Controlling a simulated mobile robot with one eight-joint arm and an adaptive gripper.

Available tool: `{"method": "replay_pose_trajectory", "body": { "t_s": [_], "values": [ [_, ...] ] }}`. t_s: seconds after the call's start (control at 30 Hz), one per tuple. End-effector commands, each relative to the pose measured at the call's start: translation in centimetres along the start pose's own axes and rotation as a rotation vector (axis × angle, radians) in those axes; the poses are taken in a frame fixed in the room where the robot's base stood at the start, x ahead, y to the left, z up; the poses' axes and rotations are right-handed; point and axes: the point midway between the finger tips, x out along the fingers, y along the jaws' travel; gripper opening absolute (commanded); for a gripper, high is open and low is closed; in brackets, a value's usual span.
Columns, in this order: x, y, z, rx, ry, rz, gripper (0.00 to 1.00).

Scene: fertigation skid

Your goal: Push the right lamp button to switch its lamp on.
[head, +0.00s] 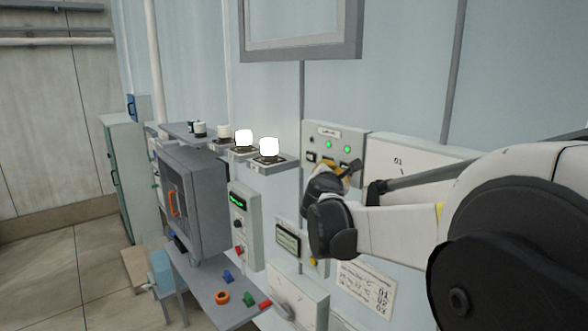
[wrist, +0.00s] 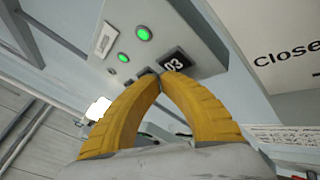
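A light grey control box (head: 352,141) hangs on the wall, with a row of small indicators along its upper part. Two indicators glow green, the right one (head: 346,149) and the one beside it (head: 328,144); they also show in the wrist view (wrist: 143,33). My gripper (head: 355,168) is in front of the lower right of the box.
Two white lamps glow on small wall shelves, the nearer one (head: 268,148) and its neighbour (head: 243,138). Lamps farther left look unlit. A grey cabinet (head: 190,200) and a bench (head: 215,295) with small coloured parts stand below left. A white sign (wrist: 285,50) adjoins the box.

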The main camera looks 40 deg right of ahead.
Motion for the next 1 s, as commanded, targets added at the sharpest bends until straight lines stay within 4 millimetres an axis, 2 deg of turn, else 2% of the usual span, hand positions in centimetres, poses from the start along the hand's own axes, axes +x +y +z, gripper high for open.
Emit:
{"method": "replay_pose_trajectory", "body": {
  "t_s": [0.5, 1.0],
  "values": [
    [-4.2, 2.4, -2.3, -0.001, 0.002, 0.003, 0.0],
    [-4.6, 2.5, -2.5, 0.0, 0.0, 0.001, 0.0]
  ]
}}
